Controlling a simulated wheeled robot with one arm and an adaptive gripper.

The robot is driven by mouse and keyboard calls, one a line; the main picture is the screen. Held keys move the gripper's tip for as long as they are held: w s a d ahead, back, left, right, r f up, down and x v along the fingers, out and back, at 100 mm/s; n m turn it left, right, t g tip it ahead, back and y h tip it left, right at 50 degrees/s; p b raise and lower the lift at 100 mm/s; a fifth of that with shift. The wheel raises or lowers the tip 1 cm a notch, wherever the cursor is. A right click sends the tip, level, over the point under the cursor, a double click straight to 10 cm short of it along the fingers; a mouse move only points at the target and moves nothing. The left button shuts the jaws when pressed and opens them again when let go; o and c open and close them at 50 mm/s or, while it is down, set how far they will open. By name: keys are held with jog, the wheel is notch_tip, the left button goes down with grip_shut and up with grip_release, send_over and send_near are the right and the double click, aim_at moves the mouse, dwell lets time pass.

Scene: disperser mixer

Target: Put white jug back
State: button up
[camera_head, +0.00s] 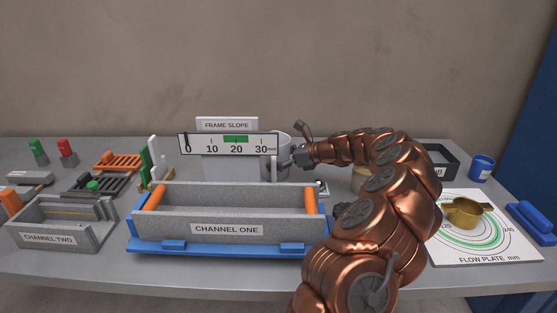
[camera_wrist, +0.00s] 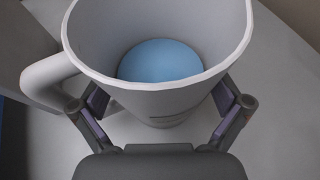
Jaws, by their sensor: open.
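The white jug (camera_wrist: 165,98) fills much of the wrist view, with blue contents at its bottom and its handle on the left. It stands upright on a pale surface. In the head view the jug (camera_head: 281,140) is at the back of the table, partly hidden by the slope scale and my gripper. My gripper (camera_head: 290,161) is open, with one finger on each side of the jug in the wrist view (camera_wrist: 162,105). I cannot tell whether the fingers touch the jug.
The frame slope scale (camera_head: 228,146) stands left of the jug. The channel one trough (camera_head: 180,228) is in front. The flow plate (camera_head: 485,247) with a brass cup (camera_head: 463,212), a blue cup (camera_head: 481,168) and a dark tray (camera_head: 446,161) are to the right. Channel two (camera_head: 50,228) is left.

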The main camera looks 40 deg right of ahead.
jog(key=shift+r, duration=0.1)
jog(key=v, duration=1.2)
jog(key=shift+a, duration=0.1)
